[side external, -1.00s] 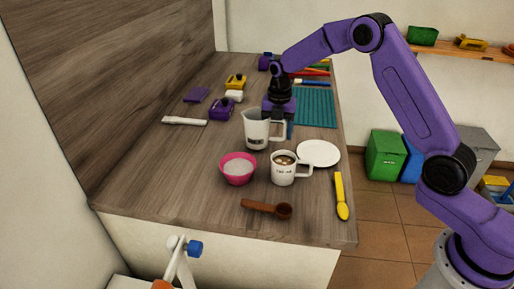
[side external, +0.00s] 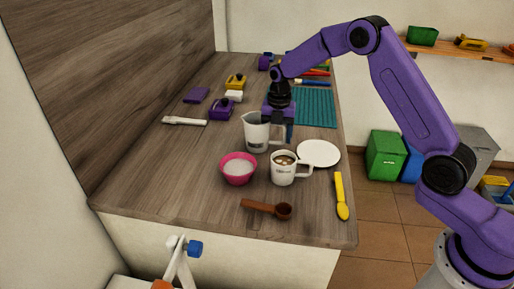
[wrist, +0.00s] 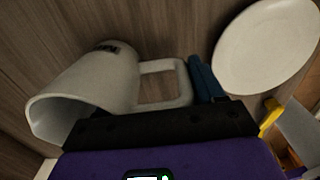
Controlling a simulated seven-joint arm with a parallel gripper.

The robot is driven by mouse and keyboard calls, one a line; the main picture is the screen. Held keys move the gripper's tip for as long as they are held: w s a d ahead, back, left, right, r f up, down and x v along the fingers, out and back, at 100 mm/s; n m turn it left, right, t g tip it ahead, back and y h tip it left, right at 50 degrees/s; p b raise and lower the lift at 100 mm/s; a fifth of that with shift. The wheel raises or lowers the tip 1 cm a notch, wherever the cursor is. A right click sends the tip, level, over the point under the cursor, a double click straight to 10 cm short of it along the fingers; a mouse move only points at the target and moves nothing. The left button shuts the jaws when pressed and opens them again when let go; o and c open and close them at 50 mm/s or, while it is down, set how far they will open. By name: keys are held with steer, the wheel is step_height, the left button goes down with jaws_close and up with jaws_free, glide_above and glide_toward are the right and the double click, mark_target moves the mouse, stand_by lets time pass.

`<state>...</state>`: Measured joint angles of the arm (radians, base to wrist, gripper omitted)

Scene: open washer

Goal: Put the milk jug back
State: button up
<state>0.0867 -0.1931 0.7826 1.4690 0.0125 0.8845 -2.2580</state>
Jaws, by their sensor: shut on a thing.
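The milk jug (side external: 257,132), a light grey pitcher with a dark label, stands roughly upright near the middle of the counter. Its handle points right, towards my gripper (side external: 284,131). My gripper comes down from above and is shut on the jug's handle. In the wrist view the jug (wrist: 95,88) fills the left side, its handle beside a blue finger of my gripper (wrist: 198,82). The other finger is mostly hidden. I cannot tell whether the jug's base touches the counter.
A white mug (side external: 284,174) of brown drink stands just in front of the jug. A pink bowl (side external: 238,172) is at front left, a white plate (side external: 319,152) at right. The counter left of the bowl is clear.

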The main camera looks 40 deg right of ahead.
steer(key=o, duration=1.6)
steer(key=shift+c, duration=1.2)
steer(key=shift+r, duration=4.5)
